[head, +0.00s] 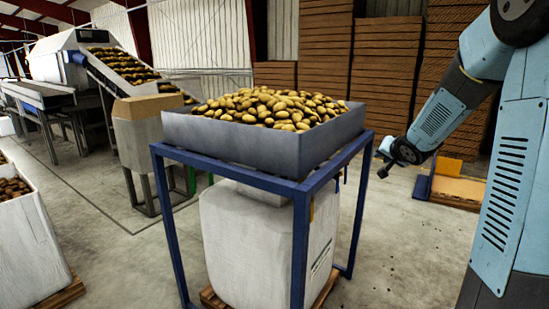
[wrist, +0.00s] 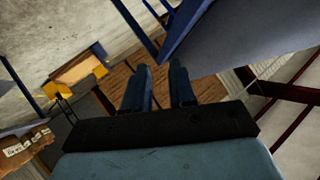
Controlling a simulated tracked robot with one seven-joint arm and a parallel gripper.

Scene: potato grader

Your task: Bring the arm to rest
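My arm (head: 440,118) is light blue and dark grey and stands at the right of the head view, bent at the elbow. Its forearm slopes down to the left. My gripper (head: 384,160) hangs in the air just right of the blue frame, apart from it as far as I can tell. In the wrist view the two dark fingers of my gripper (wrist: 160,82) stand apart with nothing between them. Its fingertips are small and partly dark in the head view.
A grey hopper (head: 240,143) heaped with potatoes (head: 270,107) sits on a blue frame (head: 300,215), above a white bag (head: 255,245). Stacked wooden crates (head: 385,75) line the back. A conveyor (head: 125,72) is at the left.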

